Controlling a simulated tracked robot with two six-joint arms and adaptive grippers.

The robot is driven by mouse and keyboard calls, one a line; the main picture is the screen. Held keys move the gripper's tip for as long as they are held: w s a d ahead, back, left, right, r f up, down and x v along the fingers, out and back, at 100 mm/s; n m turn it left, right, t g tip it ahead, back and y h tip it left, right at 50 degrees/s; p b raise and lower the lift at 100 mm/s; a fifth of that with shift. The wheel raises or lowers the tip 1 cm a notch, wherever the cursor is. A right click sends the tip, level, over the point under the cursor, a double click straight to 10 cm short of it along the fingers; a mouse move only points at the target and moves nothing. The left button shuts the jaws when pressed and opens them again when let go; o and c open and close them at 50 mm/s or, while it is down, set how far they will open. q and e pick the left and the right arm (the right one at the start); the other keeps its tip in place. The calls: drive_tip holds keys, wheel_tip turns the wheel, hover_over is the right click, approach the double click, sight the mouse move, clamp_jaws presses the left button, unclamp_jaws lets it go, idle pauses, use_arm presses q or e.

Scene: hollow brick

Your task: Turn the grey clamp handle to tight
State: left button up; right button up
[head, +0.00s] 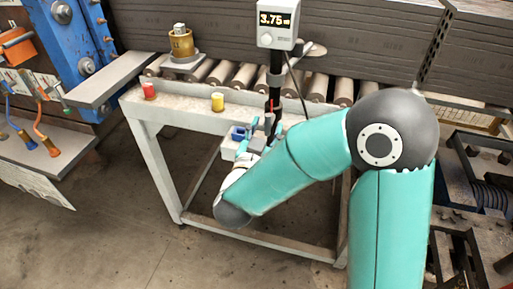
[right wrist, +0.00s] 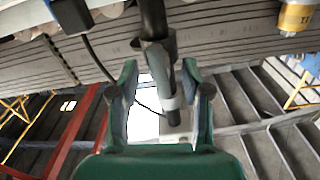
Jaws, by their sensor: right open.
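A dark upright post (head: 274,88) stands at the bench's front edge and carries a grey display box (head: 277,20) reading about 3.75. My right gripper (head: 258,138) is low on the post's near side, partly hidden by my own arm. In the right wrist view its two fingers (right wrist: 163,92) are apart. A slim grey bar (right wrist: 166,82), apparently the clamp handle, lies between them beside the dark post (right wrist: 152,22). I cannot tell whether a finger touches it. The handle is not clear in the head view. My left gripper is out of view.
A roller conveyor (head: 245,76) with long grey bricks (head: 200,38) runs behind the white bench (head: 180,103). A red button (head: 149,91), a yellow button (head: 217,102) and a brass cylinder (head: 181,43) are left of the post. Open floor lies at front left.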

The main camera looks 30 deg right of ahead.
drive_tip(key=v, duration=1)
drive_tip(key=shift+s, duration=0.15)
